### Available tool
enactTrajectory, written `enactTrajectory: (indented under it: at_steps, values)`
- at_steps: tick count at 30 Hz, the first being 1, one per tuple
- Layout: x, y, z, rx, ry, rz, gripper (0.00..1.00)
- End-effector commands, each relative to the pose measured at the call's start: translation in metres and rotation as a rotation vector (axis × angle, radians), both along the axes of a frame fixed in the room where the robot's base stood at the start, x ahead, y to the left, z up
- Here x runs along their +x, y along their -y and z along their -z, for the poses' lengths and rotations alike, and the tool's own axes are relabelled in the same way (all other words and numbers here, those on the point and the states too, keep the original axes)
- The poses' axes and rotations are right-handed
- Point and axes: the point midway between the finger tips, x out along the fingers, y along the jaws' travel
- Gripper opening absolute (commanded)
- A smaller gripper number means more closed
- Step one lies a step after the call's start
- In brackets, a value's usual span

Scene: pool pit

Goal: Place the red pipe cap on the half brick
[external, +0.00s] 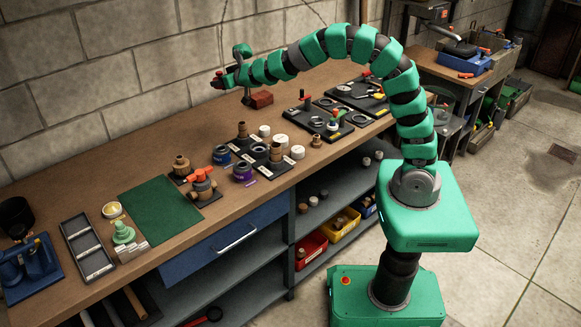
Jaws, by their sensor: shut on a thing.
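My gripper (225,79) is at the end of the long green arm, above the back of the workbench near the block wall. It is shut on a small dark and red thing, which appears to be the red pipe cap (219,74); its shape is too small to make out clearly. The half brick (262,99) is a reddish-brown block at the back of the bench, to the right of and below my gripper. The gripper is apart from the brick in the picture. A dark part just left of the brick is hard to identify.
Several pipe fittings and white caps (283,141) stand mid-bench on the workbench (180,125). A red-handled valve (202,184) and green mat (160,216) are nearer the front. Black boards (318,120) with parts lie to the right. The back-left bench top is mostly clear.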

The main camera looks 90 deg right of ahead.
Motion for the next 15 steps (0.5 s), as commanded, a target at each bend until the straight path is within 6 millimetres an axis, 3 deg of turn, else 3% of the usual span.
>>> enactTrajectory:
  at_steps: [1, 9, 15]
  values:
    - [-0.005, 0.027, -0.001, 0.002, 0.0, 0.039, 0.24]
    - [-0.043, 0.146, 0.006, 0.003, -0.009, 0.221, 0.24]
    - [-0.075, 0.212, 0.011, 0.001, -0.016, 0.327, 0.24]
